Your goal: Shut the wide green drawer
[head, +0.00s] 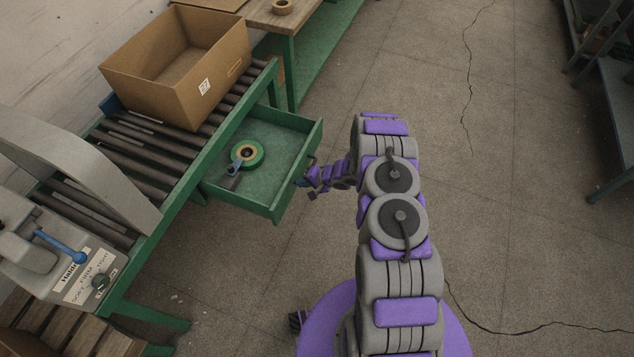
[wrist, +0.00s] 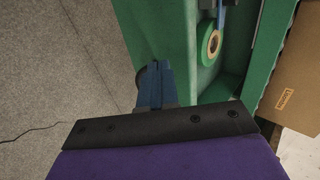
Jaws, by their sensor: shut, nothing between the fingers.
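The wide green drawer (head: 267,181) is pulled out from under the roller conveyor in the head view. A roll of green tape (head: 246,154) and a small dark blue tool (head: 232,171) lie inside it. My gripper (head: 302,183) is at the drawer's front panel, close to the dark handle (head: 311,163). In the wrist view my gripper (wrist: 154,72) is shut and empty beside the green drawer front (wrist: 165,35). A dark rounded piece, probably the handle, is partly hidden behind the fingers. I cannot tell whether they touch.
An open cardboard box (head: 182,68) stands on the roller conveyor (head: 150,150) above the drawer. A grey machine with a blue lever (head: 62,246) is at the left. A wooden bench (head: 285,22) stands behind. The floor to the right is clear up to dark shelving (head: 605,90).

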